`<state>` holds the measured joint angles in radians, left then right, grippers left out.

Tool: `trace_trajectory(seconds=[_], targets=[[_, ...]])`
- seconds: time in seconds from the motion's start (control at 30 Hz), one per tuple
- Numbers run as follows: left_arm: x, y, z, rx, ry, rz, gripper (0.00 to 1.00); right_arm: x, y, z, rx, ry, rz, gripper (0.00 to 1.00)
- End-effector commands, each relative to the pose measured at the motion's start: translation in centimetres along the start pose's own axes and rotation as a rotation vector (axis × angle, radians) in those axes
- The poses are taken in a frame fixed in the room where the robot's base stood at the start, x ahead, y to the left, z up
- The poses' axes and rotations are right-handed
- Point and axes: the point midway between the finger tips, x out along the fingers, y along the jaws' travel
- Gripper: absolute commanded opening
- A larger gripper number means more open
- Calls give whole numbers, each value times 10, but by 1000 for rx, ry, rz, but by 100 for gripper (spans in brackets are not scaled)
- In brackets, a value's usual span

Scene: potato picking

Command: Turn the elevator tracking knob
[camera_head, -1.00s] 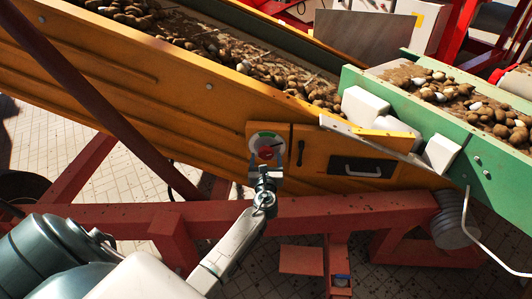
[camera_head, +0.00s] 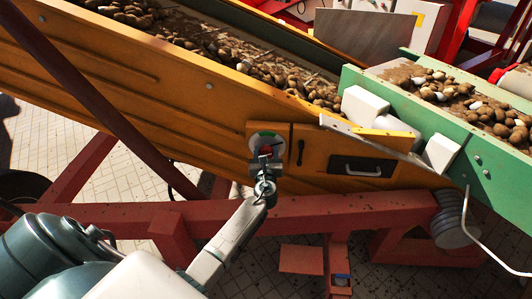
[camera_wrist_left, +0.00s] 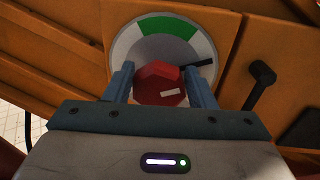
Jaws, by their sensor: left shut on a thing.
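The tracking knob is a red faceted knob (camera_wrist_left: 160,85) with a white mark and a dark pointer that points to the upper right in the left wrist view. It sits on a round pale dial (camera_wrist_left: 128,48) with a green sector at the top. In the head view the dial (camera_head: 263,139) is on the yellow side panel of the elevator, and the gripper mostly covers the knob. My left gripper (camera_wrist_left: 160,84) is shut on the knob, one blue-grey finger on each side. It also shows in the head view (camera_head: 266,155). My right gripper is in neither view.
A black lever (camera_head: 301,150) and a dark recess with a pale handle (camera_head: 362,168) are right of the dial. A red frame beam (camera_head: 340,211) runs below. Potatoes lie on the yellow elevator (camera_head: 255,65) and the green conveyor (camera_head: 410,98).

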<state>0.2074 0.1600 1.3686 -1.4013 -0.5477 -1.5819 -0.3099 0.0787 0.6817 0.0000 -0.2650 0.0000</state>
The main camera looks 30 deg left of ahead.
Motion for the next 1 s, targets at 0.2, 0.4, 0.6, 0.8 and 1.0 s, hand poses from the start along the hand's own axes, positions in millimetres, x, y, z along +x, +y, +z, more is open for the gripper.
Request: trace_trajectory(seconds=[0.2, 0.4, 0.6, 0.8, 1.0], targets=[[0, 1, 0, -54, 6, 1, 28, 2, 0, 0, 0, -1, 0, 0], [0, 3, -1, -180, 20, 1, 28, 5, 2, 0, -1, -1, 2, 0], [0, 6, -2, -360, 39, 1, 28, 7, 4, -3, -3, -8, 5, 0], [1, 9, -3, -550, 60, 1, 28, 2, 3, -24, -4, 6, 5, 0], [1, 11, -5, -734, 80, 1, 28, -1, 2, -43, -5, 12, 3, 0]])
